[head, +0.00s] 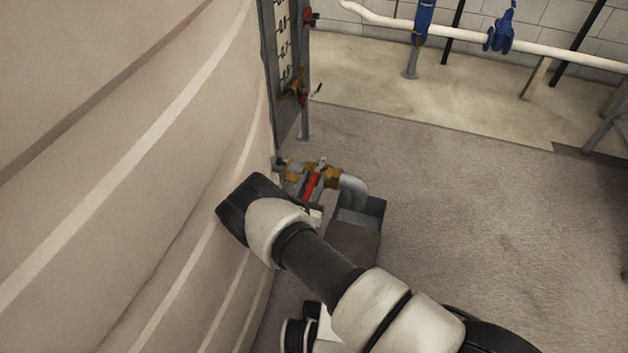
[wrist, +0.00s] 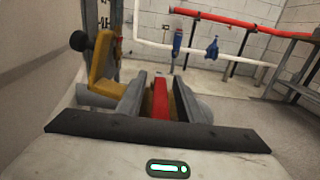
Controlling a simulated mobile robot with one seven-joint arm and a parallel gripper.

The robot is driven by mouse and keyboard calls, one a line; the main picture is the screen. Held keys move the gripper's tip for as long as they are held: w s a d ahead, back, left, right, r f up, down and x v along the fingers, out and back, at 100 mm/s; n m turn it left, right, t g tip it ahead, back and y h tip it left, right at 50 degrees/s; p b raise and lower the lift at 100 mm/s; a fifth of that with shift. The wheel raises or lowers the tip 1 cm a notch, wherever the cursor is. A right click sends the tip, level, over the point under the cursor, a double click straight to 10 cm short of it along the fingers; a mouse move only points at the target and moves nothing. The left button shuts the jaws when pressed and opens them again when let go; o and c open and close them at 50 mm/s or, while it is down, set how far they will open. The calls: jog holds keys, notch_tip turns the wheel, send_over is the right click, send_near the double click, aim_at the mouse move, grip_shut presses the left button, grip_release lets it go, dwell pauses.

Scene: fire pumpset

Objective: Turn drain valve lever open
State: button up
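The drain valve is a brass fitting with a red lever (head: 311,185) low beside the large tank, and a grey elbow pipe (head: 352,187) runs from it. In the wrist view the red lever (wrist: 160,98) stands between the two grey fingers of my gripper (wrist: 161,92). A narrow gap shows on each side of the lever, so the gripper looks open around it; contact is not visible. The brass valve body (wrist: 103,70) is left of the fingers. In the head view my arm hides most of the gripper.
The beige tank wall (head: 120,180) fills the left side, close to my arm. A level gauge (head: 285,60) stands above the valve. A dark open drain box (head: 372,207) is under the elbow. Floor (head: 460,200) to the right is clear; pipes with blue valves (head: 502,30) are behind.

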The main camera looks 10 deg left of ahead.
jog(key=shift+w+d, duration=0.1)
jog(key=shift+w, duration=0.4)
jog(key=shift+c, duration=0.3)
grip_shut()
